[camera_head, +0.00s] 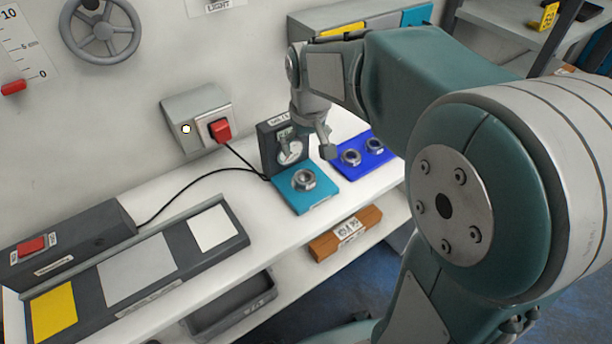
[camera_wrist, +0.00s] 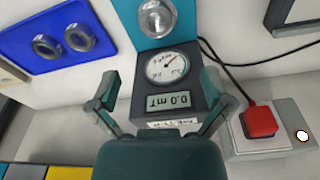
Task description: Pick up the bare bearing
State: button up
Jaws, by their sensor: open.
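Two metal ring-shaped parts sit on a dark blue mat (camera_head: 363,165), a left one (camera_head: 351,157) and a right one (camera_head: 374,146). A third ring-shaped metal part (camera_head: 304,180) sits on the teal plate (camera_head: 318,200) of a dial device. I cannot tell for sure which is the bare bearing. My gripper (camera_head: 308,143) is open and empty above the bench, in front of the dial device. In the wrist view, its fingers are spread on either side of the dial device (camera_wrist: 140,98), with the mat parts (camera_wrist: 46,46) to the left and the plate part (camera_wrist: 155,18) above.
A wall box with a red switch (camera_head: 220,130) and a black cable stand behind the bench. A dark tray with yellow, grey and white panels (camera_head: 140,268) lies at the left. A brown box (camera_head: 345,233) and a dark bin (camera_head: 232,305) are on the lower shelf.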

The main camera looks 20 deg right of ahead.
jog(key=f, duration=0.1)
send_over(305, 177)
jog(key=f, duration=0.5)
jog(key=shift+s+a+f, duration=0.15)
jog(key=shift+s+f, duration=0.05)
jog(key=shift+f, duration=0.05)
jog(key=f, duration=0.5)
jog(key=shift+w+f, duration=0.15)
jog(key=shift+w, duration=0.05)
jog(key=c, duration=1.2)
